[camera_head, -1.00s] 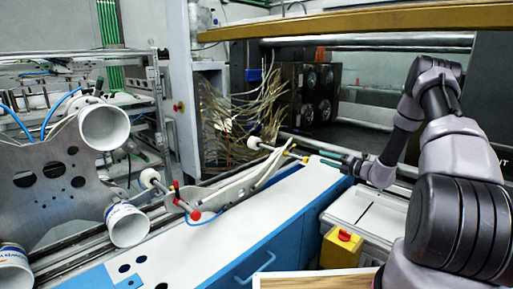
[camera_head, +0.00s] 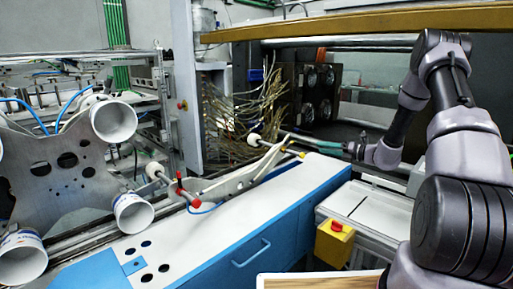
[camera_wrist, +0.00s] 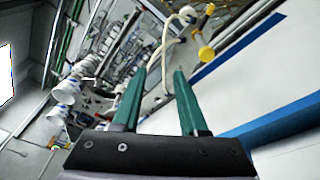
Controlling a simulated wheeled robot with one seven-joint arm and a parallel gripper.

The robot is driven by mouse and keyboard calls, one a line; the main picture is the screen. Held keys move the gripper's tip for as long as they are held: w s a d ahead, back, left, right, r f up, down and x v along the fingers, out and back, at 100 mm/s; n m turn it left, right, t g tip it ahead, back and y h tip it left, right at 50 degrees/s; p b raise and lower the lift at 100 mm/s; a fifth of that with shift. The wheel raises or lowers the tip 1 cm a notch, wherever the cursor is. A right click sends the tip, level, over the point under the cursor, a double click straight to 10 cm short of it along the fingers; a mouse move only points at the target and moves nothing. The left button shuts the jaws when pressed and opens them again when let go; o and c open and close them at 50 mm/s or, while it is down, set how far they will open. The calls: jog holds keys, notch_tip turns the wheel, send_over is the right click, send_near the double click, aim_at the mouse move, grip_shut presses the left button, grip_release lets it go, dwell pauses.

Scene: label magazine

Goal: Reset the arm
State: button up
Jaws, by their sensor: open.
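My gripper (camera_head: 350,149) is at the end of my grey and black arm, right of centre in the head view, raised above the far end of the white-topped blue bench. Its green fingers point left. In the wrist view the two green fingers (camera_wrist: 155,100) stand apart with nothing between them, so it is open and empty.
The white-topped bench (camera_head: 215,235) with blue sides runs across the middle. Red-knobbed and white-knobbed rods (camera_head: 180,188) stick up along it. White cups (camera_head: 132,213) sit on a metal plate at left.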

jog(key=s+a+r+n+g+h, duration=0.2)
jog(key=s+a+r+n+g, duration=0.25)
jog(key=s+r+n, duration=0.4)
jog(key=s+a+r+n+g+h, duration=0.25)
jog(key=s+a+r+n, duration=0.25)
jog(key=s+r+n, duration=0.35)
jog(key=s+d+r+n+t+h, duration=0.1)
jog(key=s+d+r+n+h, duration=0.1)
jog(key=s+n, duration=0.3)
jog(key=s+d+r+n+t+h, duration=0.1)
jog(key=s+d+r+n+h, duration=0.1)
jog(key=s, duration=0.8)
jog(key=s+d+r+n+t+h, duration=0.2)
jog(key=s+r+n+h, duration=0.1)
jog(key=s+r+n, duration=0.3)
jog(key=shift+s+d+n, duration=0.4)
jog(key=shift+s+n, duration=0.65)
jog(key=shift+n, duration=0.05)
